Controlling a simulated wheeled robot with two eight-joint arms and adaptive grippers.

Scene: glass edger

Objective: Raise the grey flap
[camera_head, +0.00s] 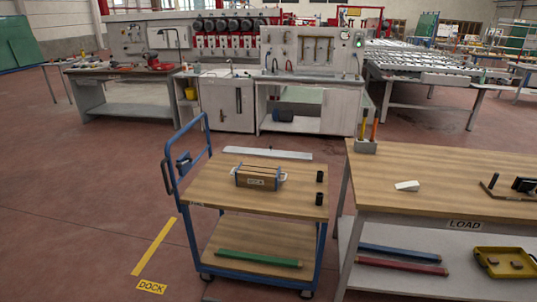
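A flat, light grey strip (268,152) lies roughly level along the far edge of the wooden-topped blue trolley (215,195); it looks like the grey flap, but its hinge cannot be made out. Neither of my grippers shows in the head view, and nothing is seen touching the strip.
A wooden box (257,178) and two dark cups (320,177) stand on the trolley; a green bar (258,258) lies on its lower shelf. The trolley's blue handle (168,170) rises at left. A LOAD table (440,170) stands close at right. Floor left of the trolley is clear.

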